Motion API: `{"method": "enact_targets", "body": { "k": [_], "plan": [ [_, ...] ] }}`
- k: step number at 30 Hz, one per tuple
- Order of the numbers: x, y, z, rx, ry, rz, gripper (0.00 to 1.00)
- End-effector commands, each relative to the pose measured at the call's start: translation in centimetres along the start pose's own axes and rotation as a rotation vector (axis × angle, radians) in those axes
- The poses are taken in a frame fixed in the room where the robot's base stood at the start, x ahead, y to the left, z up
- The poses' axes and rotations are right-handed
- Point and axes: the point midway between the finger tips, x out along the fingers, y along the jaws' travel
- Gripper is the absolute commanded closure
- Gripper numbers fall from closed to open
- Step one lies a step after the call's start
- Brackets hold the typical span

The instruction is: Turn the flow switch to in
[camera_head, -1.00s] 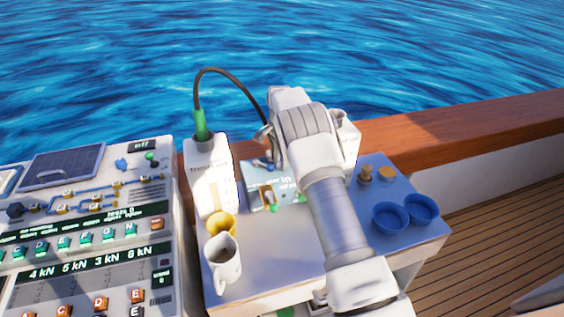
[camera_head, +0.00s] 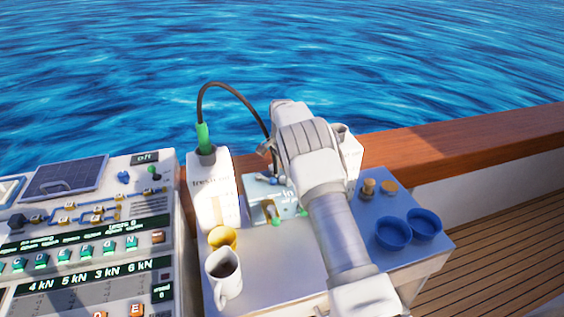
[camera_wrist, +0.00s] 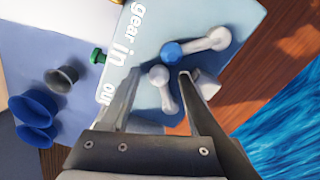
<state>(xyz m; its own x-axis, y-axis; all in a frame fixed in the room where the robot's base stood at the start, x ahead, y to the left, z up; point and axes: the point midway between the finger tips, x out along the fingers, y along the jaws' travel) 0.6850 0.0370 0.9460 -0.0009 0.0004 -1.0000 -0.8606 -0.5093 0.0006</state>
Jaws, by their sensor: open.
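A pale blue panel (camera_head: 256,187) with the printed word "in" lies on the white counter, partly behind my arm. In the wrist view the panel (camera_wrist: 150,22) shows "gear", "in" and "out". A pale lever with a round head (camera_wrist: 158,76) stands between my open fingers. A second pale lever with a blue hub (camera_wrist: 172,53) lies just beyond it. No label in view tells which is the flow switch. My gripper (camera_wrist: 160,78) is open over the panel with nothing clamped; whether a finger touches the lever is unclear. Its fingers are hidden in the head view.
A white box (camera_head: 212,190) with a green plug and dark cable stands left of the panel. Blue cups (camera_head: 393,232) sit right. A control console (camera_head: 85,240) is at left. A wooden rail (camera_head: 470,133) runs behind.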

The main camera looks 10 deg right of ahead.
Motion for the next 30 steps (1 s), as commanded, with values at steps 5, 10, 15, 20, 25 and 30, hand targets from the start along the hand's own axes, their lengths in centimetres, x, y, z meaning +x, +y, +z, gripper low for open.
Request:
{"method": "enact_targets", "body": {
  "k": [5,10,15,20,25,30],
  "plan": [
    [-2.8,-0.1,-0.1,0.000,0.003,-0.005,0.38],
    [-6.9,-0.1,-0.1,0.001,0.003,-0.006,0.38],
    [-11.2,-0.1,-0.1,0.000,0.003,-0.006,0.38],
    [-14.5,-0.1,-0.1,0.000,0.003,-0.005,0.38],
    [-16.6,0.0,-0.1,0.000,0.002,-0.003,0.38],
    [-17.2,0.0,0.0,0.000,0.001,-0.003,0.38]
  ]
}}
